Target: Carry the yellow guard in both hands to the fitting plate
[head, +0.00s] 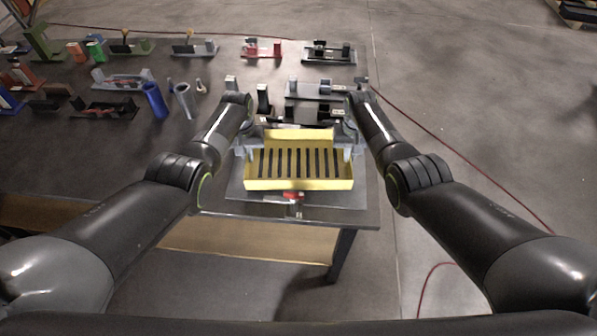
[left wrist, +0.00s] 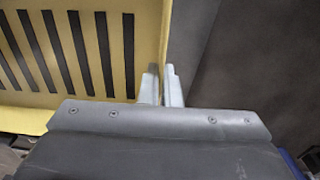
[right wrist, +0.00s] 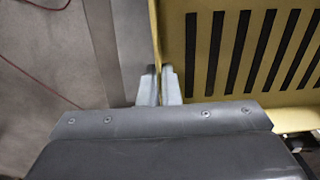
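The yellow guard (head: 298,184), a tray-like piece with a row of dark slots, is over the grey plate (head: 240,190) near the table's front right corner. Whether it rests on the plate or hangs just above it, I cannot tell. My left gripper (head: 243,149) is at the guard's left end, with its fingers on either side of the end wall in the left wrist view (left wrist: 160,85). My right gripper (head: 351,149) grips the right end wall likewise, as the right wrist view (right wrist: 160,85) shows. The guard looks roughly level.
A red-handled clamp (head: 293,197) sits at the plate's front edge. Black and grey fixtures (head: 315,90) stand behind the guard. A blue tube (head: 155,101) and a grey tube (head: 184,100) stand to the left. The dark table (head: 130,165) is clear at front left.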

